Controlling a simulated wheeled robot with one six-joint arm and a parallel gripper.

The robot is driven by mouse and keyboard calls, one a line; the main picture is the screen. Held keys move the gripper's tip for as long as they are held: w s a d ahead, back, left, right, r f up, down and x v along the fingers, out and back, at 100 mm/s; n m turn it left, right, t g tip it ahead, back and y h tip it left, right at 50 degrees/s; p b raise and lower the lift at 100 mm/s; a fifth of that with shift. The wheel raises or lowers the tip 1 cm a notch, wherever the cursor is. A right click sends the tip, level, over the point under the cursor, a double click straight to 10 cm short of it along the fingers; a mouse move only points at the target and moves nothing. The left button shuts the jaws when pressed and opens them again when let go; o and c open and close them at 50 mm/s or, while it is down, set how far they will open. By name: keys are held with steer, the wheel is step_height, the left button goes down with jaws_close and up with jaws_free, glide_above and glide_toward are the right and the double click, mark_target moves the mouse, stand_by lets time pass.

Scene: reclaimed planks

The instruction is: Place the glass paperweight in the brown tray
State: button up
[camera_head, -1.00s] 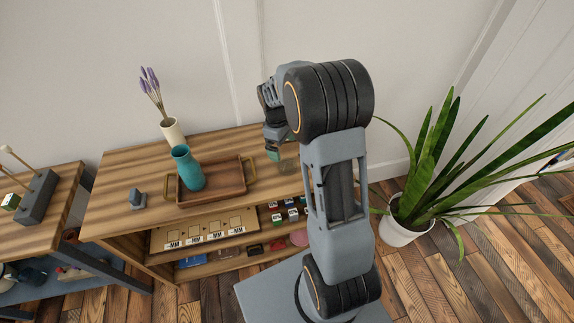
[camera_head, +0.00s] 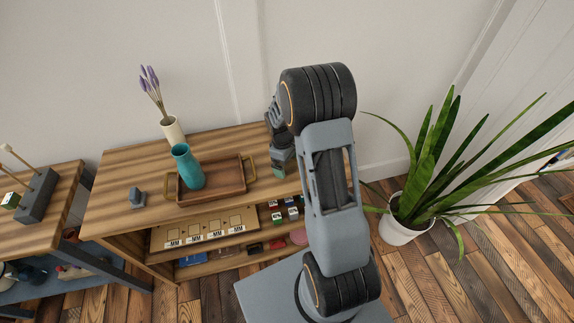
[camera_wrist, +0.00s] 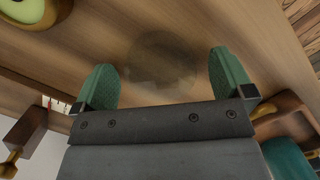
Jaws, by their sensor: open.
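The glass paperweight (camera_wrist: 165,62) is a clear, round, faint shape on the wooden top in the wrist view. It lies between the two green fingertips of my gripper (camera_wrist: 163,78), a little ahead of them, with a gap on both sides. My gripper (camera_head: 279,171) is open and low over the right part of the sideboard in the head view, where the paperweight cannot be made out. The brown tray (camera_head: 214,197), with brass handles, sits left of my gripper. Its corner (camera_wrist: 283,113) also shows at the lower right of the wrist view.
A teal vase (camera_head: 187,168) stands in the tray's left part. A grey object (camera_head: 137,197) and a white vase with lavender (camera_head: 172,131) stand on the sideboard (camera_head: 112,190). A round, pale-green-faced object (camera_wrist: 25,10) is at the wrist view's top left. A potted plant (camera_head: 405,222) stands right.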

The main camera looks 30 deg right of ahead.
steer(key=shift+c, duration=0.3)
steer(key=c, duration=1.1)
